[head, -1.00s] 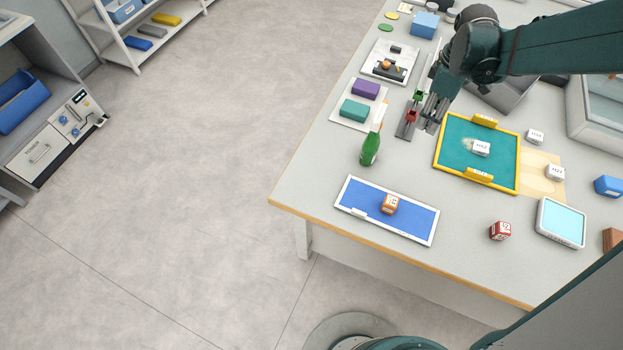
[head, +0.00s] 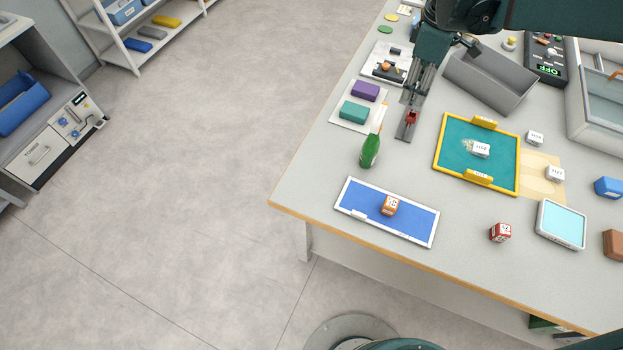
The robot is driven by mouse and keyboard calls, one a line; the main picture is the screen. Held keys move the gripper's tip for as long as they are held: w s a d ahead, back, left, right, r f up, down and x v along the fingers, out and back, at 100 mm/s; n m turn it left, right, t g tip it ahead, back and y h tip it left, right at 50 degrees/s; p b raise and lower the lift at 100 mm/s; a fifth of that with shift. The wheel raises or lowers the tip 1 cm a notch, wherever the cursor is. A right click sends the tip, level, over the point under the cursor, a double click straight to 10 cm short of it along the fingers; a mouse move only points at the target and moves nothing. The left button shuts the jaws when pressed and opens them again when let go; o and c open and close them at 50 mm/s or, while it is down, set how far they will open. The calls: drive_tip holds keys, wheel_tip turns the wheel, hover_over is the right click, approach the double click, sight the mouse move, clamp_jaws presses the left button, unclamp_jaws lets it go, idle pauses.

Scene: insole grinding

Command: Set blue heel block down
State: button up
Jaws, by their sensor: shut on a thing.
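My gripper (head: 411,98) points down at the far part of a dark narrow rail (head: 403,134) in the head view. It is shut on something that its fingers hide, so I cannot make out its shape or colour. A small red piece (head: 411,117) sits on the rail just in front of the fingertips. I cannot tell whether the fingers touch the rail. A blue block (head: 608,187) rests on the table near the right edge of the view, well apart from my gripper. I cannot tell whether it is the heel block.
Purple (head: 365,91) and teal (head: 354,111) blocks lie on a white sheet left of the rail. A yellow-framed teal tray (head: 450,151) and a grey bin (head: 489,84) are to the right. A blue mat (head: 415,218) lies nearer.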

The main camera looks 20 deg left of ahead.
drive_tip(key=s+a+n, duration=0.1)
drive_tip(key=s+a, duration=0.8)
drive_tip(key=a, duration=0.4)
hover_over(311, 182)
wheel_tip(311, 182, down, 18)
drive_tip(key=shift+n, duration=0.3)
drive_tip(key=shift+f+b, duration=0.65)
drive_tip(key=shift+f, duration=2.5)
drive_tip(key=shift+f+b, duration=0.3)
drive_tip(key=shift+f, duration=1.55)
drive_tip(key=shift+f, duration=0.1)
